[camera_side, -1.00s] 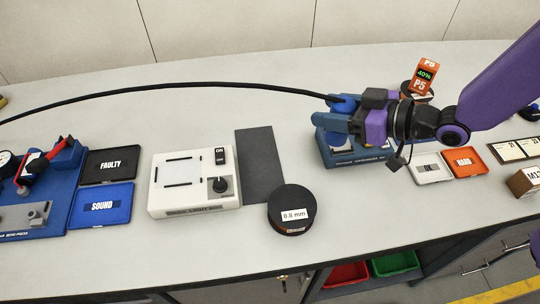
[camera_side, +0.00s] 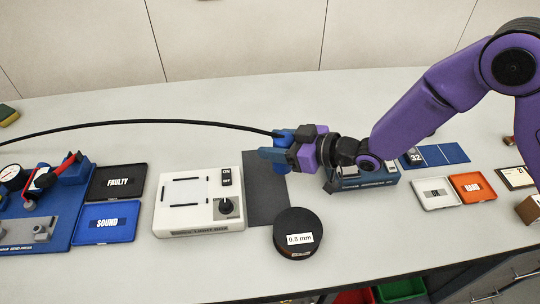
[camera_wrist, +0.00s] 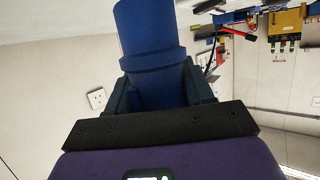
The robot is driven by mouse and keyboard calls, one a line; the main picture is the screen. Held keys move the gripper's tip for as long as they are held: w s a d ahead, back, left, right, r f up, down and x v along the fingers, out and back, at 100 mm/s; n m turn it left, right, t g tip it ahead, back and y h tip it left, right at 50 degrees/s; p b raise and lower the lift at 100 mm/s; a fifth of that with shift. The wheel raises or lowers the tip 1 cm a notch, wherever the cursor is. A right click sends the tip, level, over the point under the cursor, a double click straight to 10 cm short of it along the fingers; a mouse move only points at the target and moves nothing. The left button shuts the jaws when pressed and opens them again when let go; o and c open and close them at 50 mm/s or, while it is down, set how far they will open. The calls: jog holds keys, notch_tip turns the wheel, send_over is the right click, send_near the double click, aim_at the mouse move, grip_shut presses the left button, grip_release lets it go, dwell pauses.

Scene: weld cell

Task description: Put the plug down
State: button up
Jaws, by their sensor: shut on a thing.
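My gripper (camera_side: 281,155) is shut on a blue plug (camera_side: 284,137) with a black cable (camera_side: 160,121) running off to the left. In the wrist view the plug (camera_wrist: 152,60) sits between the jaws and fills the middle of the picture. In the side view my gripper and the plug are over the dark grey mat (camera_side: 266,205), near its far end. I cannot tell whether the plug touches the mat. The jaws partly hide the plug in the side view.
Left of the mat stands a white switch box (camera_side: 190,222) with a knob. A black 0.8 mm spool (camera_side: 297,245) stands in front of the mat. A blue fixture (camera_side: 365,180) is to the right under my arm. The near part of the mat is bare.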

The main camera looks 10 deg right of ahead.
jog(key=shift+w+a+f, duration=0.35)
jog(key=shift+f, duration=0.25)
jog(key=shift+w+a+f, duration=0.3)
jog(key=shift+w+f, duration=0.05)
jog(key=shift+f, duration=1.65)
jog(key=shift+f, duration=0.2)
jog(key=o, duration=1.2)
jog(key=shift+r, duration=0.1)
jog(key=shift+d+r, duration=0.1)
jog(key=v, duration=1.2)
